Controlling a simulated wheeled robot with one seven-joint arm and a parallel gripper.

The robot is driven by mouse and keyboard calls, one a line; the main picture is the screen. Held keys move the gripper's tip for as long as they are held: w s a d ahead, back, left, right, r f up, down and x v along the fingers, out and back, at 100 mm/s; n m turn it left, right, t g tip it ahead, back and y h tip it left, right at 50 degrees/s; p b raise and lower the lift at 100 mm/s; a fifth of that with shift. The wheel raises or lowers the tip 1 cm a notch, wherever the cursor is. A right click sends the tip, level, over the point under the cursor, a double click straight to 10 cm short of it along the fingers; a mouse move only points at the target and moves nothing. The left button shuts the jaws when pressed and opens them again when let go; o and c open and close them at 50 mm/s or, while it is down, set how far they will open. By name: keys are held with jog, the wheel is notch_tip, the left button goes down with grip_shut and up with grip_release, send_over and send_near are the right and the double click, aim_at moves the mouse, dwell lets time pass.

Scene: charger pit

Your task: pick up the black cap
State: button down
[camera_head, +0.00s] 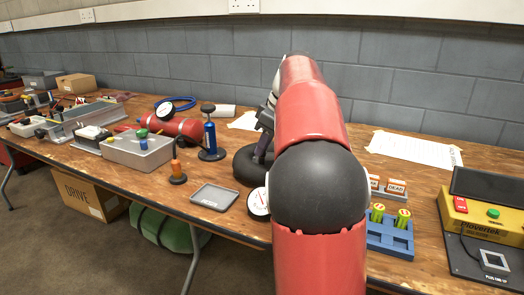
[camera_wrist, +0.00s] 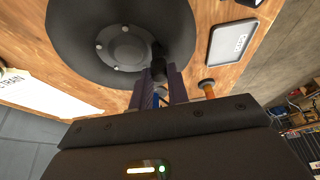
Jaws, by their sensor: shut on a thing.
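In the wrist view my gripper (camera_wrist: 161,80) is shut on a small black cap (camera_wrist: 158,66) at its fingertips. The cap is dark and partly hidden between the fingers. It is in front of the edge of a black wheel (camera_wrist: 78,50) with a grey bolted hub; whether it touches the wheel I cannot tell. In the head view the wheel (camera_head: 245,168) lies on the wooden table, partly behind my arm. My gripper (camera_head: 262,150) shows only in part there, over the wheel, and the cap is hidden.
A shallow grey tray (camera_head: 214,197) lies left of the wheel. A blue holder (camera_head: 390,238) with green cells and a yellow charger (camera_head: 488,215) are at right. Paper (camera_head: 412,149) lies behind.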

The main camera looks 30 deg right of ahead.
notch_tip(320, 180, up, 10)
jog(key=p, duration=0.1)
dwell(0.6)
